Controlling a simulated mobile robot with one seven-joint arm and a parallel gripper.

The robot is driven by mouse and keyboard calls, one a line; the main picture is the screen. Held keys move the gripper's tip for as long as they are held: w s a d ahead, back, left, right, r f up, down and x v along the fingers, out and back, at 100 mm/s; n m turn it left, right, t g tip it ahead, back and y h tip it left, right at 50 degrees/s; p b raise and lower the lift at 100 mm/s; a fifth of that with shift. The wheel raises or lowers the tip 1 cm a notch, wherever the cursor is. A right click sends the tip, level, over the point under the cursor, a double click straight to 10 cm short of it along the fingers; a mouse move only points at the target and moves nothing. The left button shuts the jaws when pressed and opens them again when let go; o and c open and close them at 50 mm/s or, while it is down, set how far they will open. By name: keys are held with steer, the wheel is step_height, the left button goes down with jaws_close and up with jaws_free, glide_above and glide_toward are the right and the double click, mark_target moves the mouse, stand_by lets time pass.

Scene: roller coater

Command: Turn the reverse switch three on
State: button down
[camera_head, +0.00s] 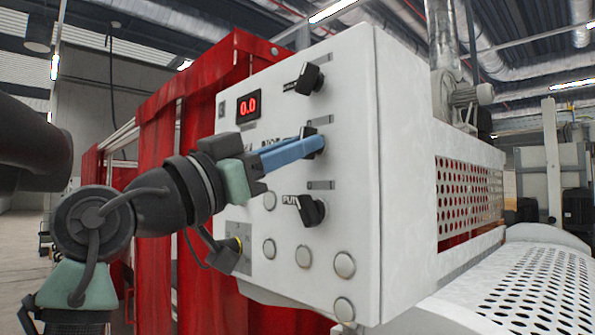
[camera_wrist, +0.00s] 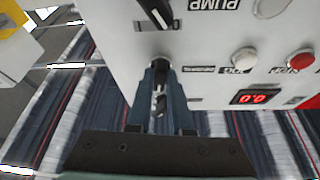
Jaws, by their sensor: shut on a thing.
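The white control panel (camera_head: 232,190) carries three black rotary switches in a column. My gripper (camera_head: 316,146) reaches in from the left with its long blue fingers on the middle switch (camera_head: 310,133). In the wrist view, my gripper (camera_wrist: 161,88) has its fingers on both sides of the black handle of this switch (camera_wrist: 160,104) and is shut on it. The fingers partly hide the switch and its label, so I cannot read its name or be sure of its angle. The upper switch (camera_head: 307,79) and the lower switch (camera_head: 311,211), labelled PUMP, are free and tilted.
A red display (camera_head: 248,107) reads 0.0. Several round buttons (camera_head: 303,256) sit low on the panel. Red curtains (camera_head: 205,95) hang behind it. A perforated guard (camera_head: 468,195) and a white perforated cover (camera_head: 530,285) lie to the right.

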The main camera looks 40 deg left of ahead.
steer(key=shift+a+m+g+h, duration=0.1)
steer(key=shift+m+g+h, duration=0.45)
steer(key=shift+m, duration=1)
steer(key=shift+m+g+h, duration=0.25)
steer(key=shift+m+h, duration=0.6)
steer(key=shift+m, duration=0.7)
steer(key=c, duration=0.8)
jaws_free()
